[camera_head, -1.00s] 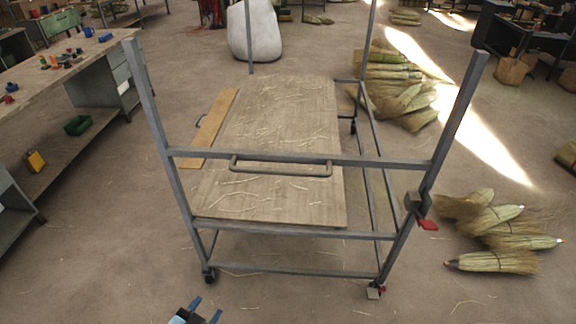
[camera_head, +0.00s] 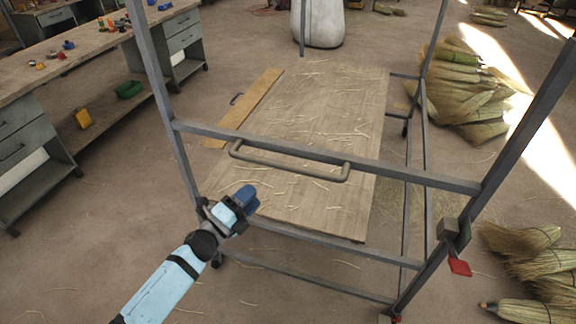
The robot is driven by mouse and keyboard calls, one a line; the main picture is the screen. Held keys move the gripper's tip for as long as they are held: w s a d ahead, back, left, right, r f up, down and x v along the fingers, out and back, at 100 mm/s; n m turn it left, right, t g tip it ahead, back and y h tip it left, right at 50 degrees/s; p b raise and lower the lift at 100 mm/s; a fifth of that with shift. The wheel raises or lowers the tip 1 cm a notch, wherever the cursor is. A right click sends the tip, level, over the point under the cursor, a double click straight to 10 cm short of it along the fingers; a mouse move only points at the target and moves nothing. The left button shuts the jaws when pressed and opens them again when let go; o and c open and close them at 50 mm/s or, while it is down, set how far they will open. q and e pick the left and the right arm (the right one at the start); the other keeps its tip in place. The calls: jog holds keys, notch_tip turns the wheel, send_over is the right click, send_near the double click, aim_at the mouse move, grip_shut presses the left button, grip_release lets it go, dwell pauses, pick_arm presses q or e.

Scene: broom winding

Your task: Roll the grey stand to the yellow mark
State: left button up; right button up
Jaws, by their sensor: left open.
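The grey stand is a metal frame on castors (camera_head: 330,154) with a wooden shelf (camera_head: 320,120) strewn with straw, and it fills the middle. A grey bar handle (camera_head: 290,163) sits on its near crossbar. My left gripper (camera_head: 246,196) has blue fingers and is open and empty. In the picture it is below the left end of the handle, in front of the shelf's near left corner, apart from the handle. My right gripper is out of view. I see no clear yellow mark on the floor.
A workbench (camera_head: 62,74) with small coloured items stands at left. Broom heads lie on the floor at right (camera_head: 545,260) and far right (camera_head: 465,90). A red tab (camera_head: 459,267) hangs on the right post. A white sack (camera_head: 320,22) stands behind. The floor at front left is clear.

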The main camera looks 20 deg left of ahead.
aim_at(283, 166)
pick_arm(q)
jog(key=p+x, duration=0.1)
jog(key=x, duration=1.2)
jog(key=shift+s, duration=0.1)
jog(key=shift+c, duration=0.3)
grip_shut()
